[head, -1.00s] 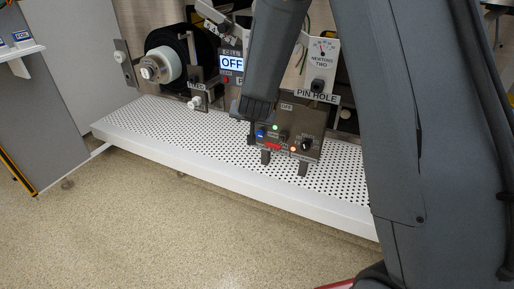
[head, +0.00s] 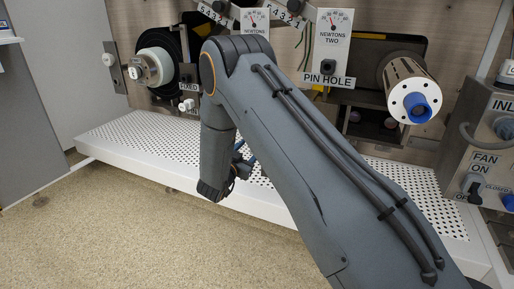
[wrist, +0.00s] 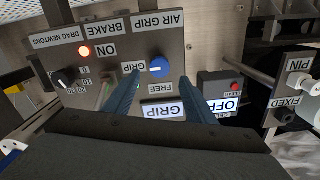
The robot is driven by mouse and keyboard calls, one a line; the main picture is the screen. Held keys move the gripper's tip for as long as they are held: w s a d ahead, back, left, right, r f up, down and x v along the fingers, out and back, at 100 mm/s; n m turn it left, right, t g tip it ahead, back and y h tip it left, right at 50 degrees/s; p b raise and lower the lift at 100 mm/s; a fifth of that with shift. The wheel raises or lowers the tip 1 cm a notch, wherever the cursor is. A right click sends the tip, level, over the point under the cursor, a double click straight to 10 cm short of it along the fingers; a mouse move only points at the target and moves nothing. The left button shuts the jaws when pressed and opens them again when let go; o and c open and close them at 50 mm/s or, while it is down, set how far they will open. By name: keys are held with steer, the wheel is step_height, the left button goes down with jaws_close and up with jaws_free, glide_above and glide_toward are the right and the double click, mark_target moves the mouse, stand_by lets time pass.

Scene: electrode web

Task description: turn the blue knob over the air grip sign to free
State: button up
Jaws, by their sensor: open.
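The blue knob (wrist: 158,67) is on a grey panel in the wrist view, where the picture is upside down. Its pale pointer mark lies roughly toward the GRIP label (wrist: 134,69). The FREE label (wrist: 160,88) is on the side nearer my gripper. The AIR GRIP sign (wrist: 158,22) is at the panel's edge, and a lit display (wrist: 163,110) reads GRIP. My gripper (wrist: 160,78) is open, its two blue fingers on either side of the knob in the picture; I cannot tell whether they touch it. In the head view my arm hides the knob.
The same panel has a lit orange lamp (wrist: 84,51) and a black drag dial (wrist: 64,78). An OFF display (wrist: 223,105) and a PIN/FIXED block (wrist: 292,95) stand to the right. In the head view, a perforated white shelf (head: 150,142) runs below, with a blue-ended roller (head: 408,92) at right.

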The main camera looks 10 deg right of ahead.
steer(key=b+x, duration=0.3)
steer(key=x, duration=0.4)
steer(key=shift+w+d, duration=0.25)
steer(key=shift+w, duration=0.05)
steer(key=c, duration=1)
steer(key=shift+c, duration=0.2)
